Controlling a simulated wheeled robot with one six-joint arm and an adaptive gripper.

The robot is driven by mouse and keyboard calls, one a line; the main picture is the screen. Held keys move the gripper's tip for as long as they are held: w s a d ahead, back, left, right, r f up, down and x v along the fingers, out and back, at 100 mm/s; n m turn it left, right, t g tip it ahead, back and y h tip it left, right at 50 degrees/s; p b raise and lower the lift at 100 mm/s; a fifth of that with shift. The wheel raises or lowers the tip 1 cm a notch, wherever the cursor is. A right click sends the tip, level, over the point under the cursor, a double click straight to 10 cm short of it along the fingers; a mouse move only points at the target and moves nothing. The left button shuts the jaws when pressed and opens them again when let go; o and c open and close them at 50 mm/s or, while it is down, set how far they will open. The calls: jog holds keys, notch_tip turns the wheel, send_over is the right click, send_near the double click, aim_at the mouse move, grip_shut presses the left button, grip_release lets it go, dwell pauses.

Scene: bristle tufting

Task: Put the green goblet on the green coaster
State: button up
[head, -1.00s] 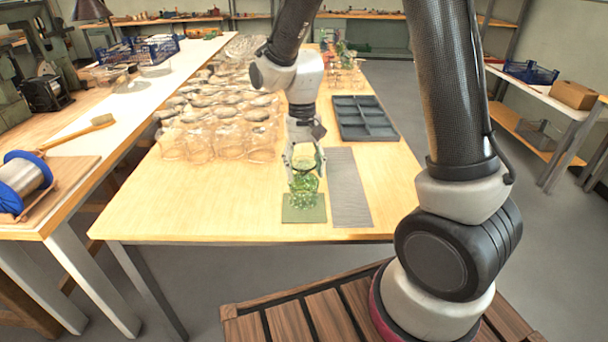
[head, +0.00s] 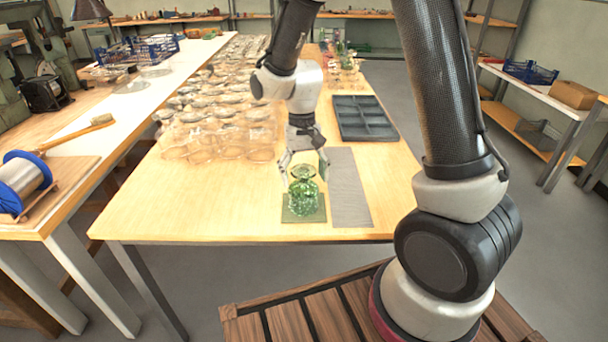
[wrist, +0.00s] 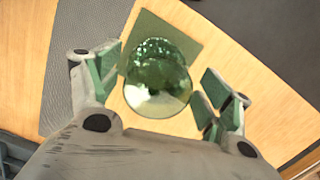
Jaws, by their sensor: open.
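The green goblet (head: 303,192) stands upright on the green coaster (head: 289,213) near the front of the table. In the wrist view the goblet (wrist: 158,85) is seen from above, with part of the coaster (wrist: 188,38) showing beyond it. My gripper (head: 303,168) is open just above and behind the goblet. In the wrist view its fingers (wrist: 157,88) are spread on both sides of the goblet, with gaps, and do not appear to touch it. The goblet's base is partly hidden in the wrist view.
A grey mat (head: 348,190) lies right of the coaster. A dark divided tray (head: 364,118) sits behind it. Many clear glasses (head: 215,130) crowd the table's left and back. More coloured glassware (head: 342,55) stands far back. The front left tabletop is bare.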

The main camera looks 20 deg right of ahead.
notch_tip(320, 180, up, 12)
jog(key=w, duration=0.1)
jog(key=s+d+r+t, duration=0.3)
jog(key=s+d+r, duration=0.2)
jog(key=s, duration=0.5)
jog(key=s+d+r+n+t, duration=0.1)
jog(key=s+d+r+t, duration=0.1)
jog(key=s+d+r, duration=0.3)
jog(key=s+d, duration=0.4)
jog(key=d, duration=0.1)
jog(key=shift+s+t, duration=0.35)
jog(key=shift+t, duration=0.05)
